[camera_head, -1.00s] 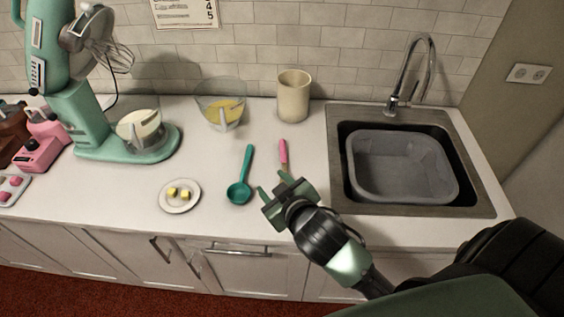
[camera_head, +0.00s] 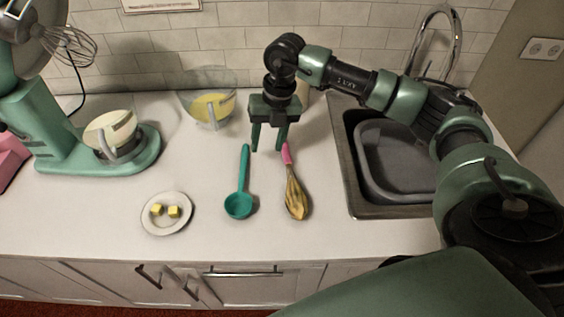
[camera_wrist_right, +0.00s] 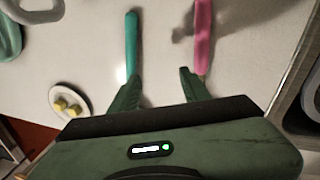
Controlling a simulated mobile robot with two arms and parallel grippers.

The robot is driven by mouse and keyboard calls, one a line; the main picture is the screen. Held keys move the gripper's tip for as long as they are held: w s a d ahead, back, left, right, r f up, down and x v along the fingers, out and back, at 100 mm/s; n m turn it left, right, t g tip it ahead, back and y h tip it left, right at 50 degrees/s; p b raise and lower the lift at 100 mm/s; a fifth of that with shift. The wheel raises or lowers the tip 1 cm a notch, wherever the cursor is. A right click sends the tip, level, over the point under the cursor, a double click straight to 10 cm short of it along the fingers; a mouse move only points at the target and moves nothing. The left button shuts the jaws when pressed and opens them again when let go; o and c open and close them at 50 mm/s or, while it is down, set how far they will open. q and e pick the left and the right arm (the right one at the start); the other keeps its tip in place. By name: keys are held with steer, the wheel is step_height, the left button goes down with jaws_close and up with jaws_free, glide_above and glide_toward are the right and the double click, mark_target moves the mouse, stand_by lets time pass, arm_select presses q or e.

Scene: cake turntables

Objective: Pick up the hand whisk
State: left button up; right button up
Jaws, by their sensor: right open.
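The hand whisk (camera_head: 295,196) lies on the white counter, its pink handle pointing to the back and its wire head to the front. My right gripper (camera_head: 267,149) is open and empty, pointing down just behind and left of the handle's end, between it and the teal ladle's handle. In the right wrist view the pink handle (camera_wrist_right: 203,38) shows beyond the right fingertip, and the gripper (camera_wrist_right: 158,75) has nothing between its fingers. The whisk's head is out of that view. My left gripper is not in view.
The teal ladle (camera_head: 239,204) lies left of the whisk. A plate (camera_head: 167,228) with yellow cubes is further left. A glass bowl (camera_head: 208,108) stands behind, a stand mixer (camera_head: 60,150) at left. The sink (camera_head: 352,185) with a grey tub is at right.

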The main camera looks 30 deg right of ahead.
steer(key=m+h, duration=0.1)
steer(key=h, duration=0.1)
glide_above(286, 152)
steer(key=shift+w+d+r, duration=0.1)
steer(key=shift+d+r, duration=0.1)
steer(key=shift+r, duration=0.2)
steer(key=shift+d+f, duration=0.2)
steer(key=shift+d, duration=0.1)
steer(key=f+p, duration=0.1)
steer(key=f, duration=0.1)
steer(key=f+p, duration=0.1)
steer(key=f, duration=0.1)
steer(key=a+f+p, duration=0.1)
steer(key=f, duration=0.1)
steer(key=shift+f, duration=0.45)
jaws_close()
